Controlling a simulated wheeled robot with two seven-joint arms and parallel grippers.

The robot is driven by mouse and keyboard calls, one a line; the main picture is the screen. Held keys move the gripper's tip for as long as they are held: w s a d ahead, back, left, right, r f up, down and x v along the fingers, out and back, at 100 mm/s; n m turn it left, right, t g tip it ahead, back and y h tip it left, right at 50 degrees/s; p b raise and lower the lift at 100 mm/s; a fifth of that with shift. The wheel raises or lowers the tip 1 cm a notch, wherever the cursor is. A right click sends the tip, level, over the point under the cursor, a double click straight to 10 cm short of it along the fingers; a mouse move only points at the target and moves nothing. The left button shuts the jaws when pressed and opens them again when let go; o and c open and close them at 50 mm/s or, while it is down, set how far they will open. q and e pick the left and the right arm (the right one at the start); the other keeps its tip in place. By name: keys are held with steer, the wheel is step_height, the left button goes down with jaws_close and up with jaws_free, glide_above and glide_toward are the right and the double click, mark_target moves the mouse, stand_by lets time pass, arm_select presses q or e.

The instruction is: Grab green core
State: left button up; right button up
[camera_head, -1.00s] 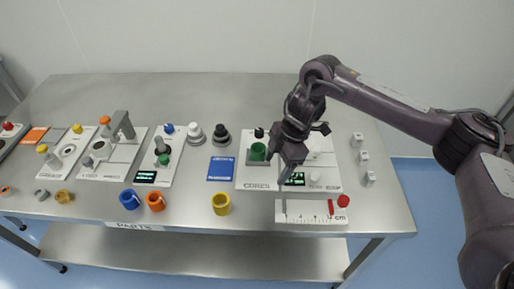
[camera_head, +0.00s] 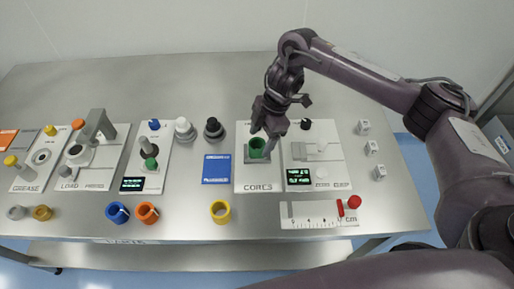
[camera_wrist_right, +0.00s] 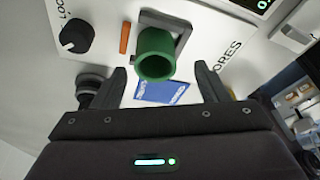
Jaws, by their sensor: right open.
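The green core (camera_head: 257,146) is a short hollow tube standing in a grey holder on the white CORES panel (camera_head: 259,186). In the right wrist view the green core (camera_wrist_right: 156,52) shows its open end and sits between the fingertips, centred sideways. My right gripper (camera_head: 268,128) is at the core, and its dark fingers partly cover the core's upper side in the head view. In the wrist view the right gripper (camera_wrist_right: 161,70) is open, with a gap on both sides of the core. My left gripper is not in view.
A black knob (camera_wrist_right: 76,35) and an orange strip (camera_wrist_right: 125,38) lie close beside the core. A blue card (camera_head: 216,168) and black-topped knob (camera_head: 214,130) are to its left. A yellow ring (camera_head: 220,211) lies in front. The table behind is clear.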

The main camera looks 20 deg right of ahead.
mark_target(257, 144)
steer(key=x, duration=0.3)
steer(key=shift+w, duration=0.3)
steer(key=shift+a+f, duration=0.15)
steer(key=shift+f, duration=0.1)
steer(key=c, duration=0.5)
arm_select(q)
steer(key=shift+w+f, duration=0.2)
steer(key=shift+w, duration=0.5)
arm_select(e)
steer(key=c, duration=0.6)
steer(key=shift+o, duration=0.2)
